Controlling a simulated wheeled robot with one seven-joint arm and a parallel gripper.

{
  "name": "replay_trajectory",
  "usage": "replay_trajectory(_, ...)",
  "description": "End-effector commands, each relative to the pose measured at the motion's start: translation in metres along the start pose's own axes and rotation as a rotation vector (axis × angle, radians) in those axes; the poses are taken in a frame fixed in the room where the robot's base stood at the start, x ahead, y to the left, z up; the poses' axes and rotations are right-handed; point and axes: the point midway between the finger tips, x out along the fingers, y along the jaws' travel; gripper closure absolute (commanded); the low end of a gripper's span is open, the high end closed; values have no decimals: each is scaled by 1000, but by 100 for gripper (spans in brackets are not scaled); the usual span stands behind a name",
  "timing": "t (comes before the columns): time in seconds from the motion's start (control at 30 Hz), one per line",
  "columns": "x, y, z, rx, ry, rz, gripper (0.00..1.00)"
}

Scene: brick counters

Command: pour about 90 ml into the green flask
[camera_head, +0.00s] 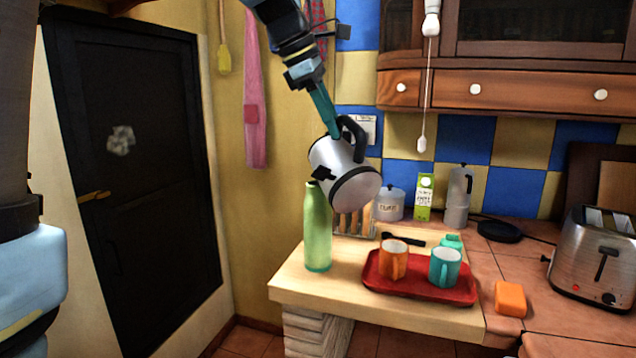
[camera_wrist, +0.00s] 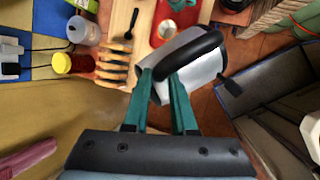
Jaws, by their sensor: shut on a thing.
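My gripper (camera_head: 329,124) is shut on the black handle of a silver kettle (camera_head: 340,157) and holds it in the air, strongly tilted. The kettle's dark spout (camera_head: 323,174) is right at the mouth of the green flask (camera_head: 317,232). I cannot tell whether spout and flask touch. The flask stands upright on the light wooden top's left end. No stream of liquid shows, and the level inside the flask cannot be made out. In the wrist view, my teal fingers (camera_wrist: 161,78) grip the kettle (camera_wrist: 192,84); I cannot make out the flask there.
A red tray (camera_head: 420,293) holds an orange mug (camera_head: 393,258) and a teal mug (camera_head: 445,267). An orange block (camera_head: 510,299) and a toaster (camera_head: 597,262) stand right. Behind are a toast rack (camera_head: 353,222), canister (camera_head: 389,204), carton (camera_head: 424,197) and moka pot (camera_head: 458,198).

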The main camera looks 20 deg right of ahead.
Motion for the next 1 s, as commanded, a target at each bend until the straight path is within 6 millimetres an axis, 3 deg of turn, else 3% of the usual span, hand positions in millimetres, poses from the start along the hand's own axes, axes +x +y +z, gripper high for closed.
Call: replay_trajectory(1.0, -4, 6, -2, -21, -27, -26, 100)
